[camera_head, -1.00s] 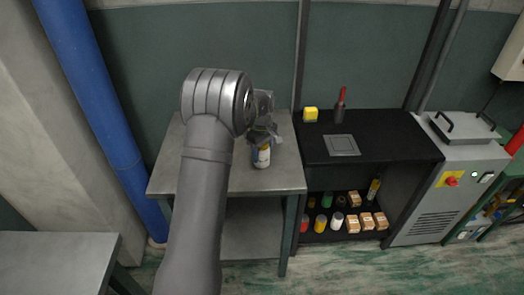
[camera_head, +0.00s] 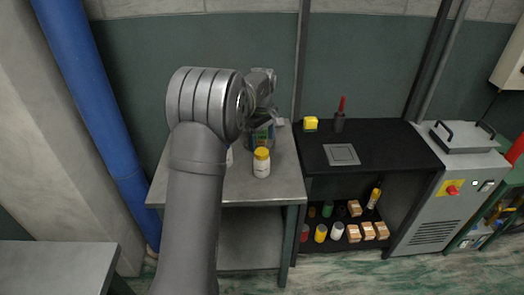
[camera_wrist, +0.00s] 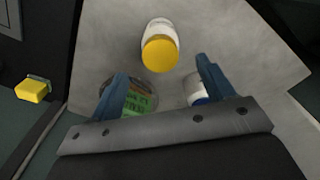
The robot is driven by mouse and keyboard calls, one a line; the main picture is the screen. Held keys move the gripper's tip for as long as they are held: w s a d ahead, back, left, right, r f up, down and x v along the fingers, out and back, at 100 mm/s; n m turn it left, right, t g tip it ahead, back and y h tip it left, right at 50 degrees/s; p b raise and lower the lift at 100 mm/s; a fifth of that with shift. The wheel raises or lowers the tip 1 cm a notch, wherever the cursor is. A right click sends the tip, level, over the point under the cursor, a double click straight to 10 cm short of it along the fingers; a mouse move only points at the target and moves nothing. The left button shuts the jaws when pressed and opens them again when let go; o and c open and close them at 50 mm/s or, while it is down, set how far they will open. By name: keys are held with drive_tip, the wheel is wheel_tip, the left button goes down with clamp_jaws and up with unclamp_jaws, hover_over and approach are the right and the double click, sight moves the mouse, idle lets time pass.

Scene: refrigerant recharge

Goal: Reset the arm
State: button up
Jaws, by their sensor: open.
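My gripper (camera_wrist: 168,85) is open, its two blue fingers apart with nothing between them, above the grey metal table (camera_head: 288,178). In the head view my arm hides part of the gripper and the table's left side. A white bottle with a yellow cap (camera_head: 262,162) stands upright on the table. It also shows in the wrist view (camera_wrist: 160,45), beyond the fingertips and apart from them. A round item with a green label (camera_wrist: 138,100) is partly behind the left finger. A white container with a blue part (camera_wrist: 195,88) is beside the right finger.
A black cabinet (camera_head: 390,148) stands right of the table, with a yellow block (camera_head: 311,123) and a red-handled tool (camera_head: 340,115) on top. Its lower shelf holds several cans and boxes. A grey machine (camera_head: 465,180) is further right. A blue pipe (camera_head: 95,110) rises at left.

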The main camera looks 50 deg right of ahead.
sight(262, 151)
drive_tip(key=shift+r, duration=1.05)
wheel_tip(262, 151, down, 13)
drive_tip(key=shift+r, duration=2.45)
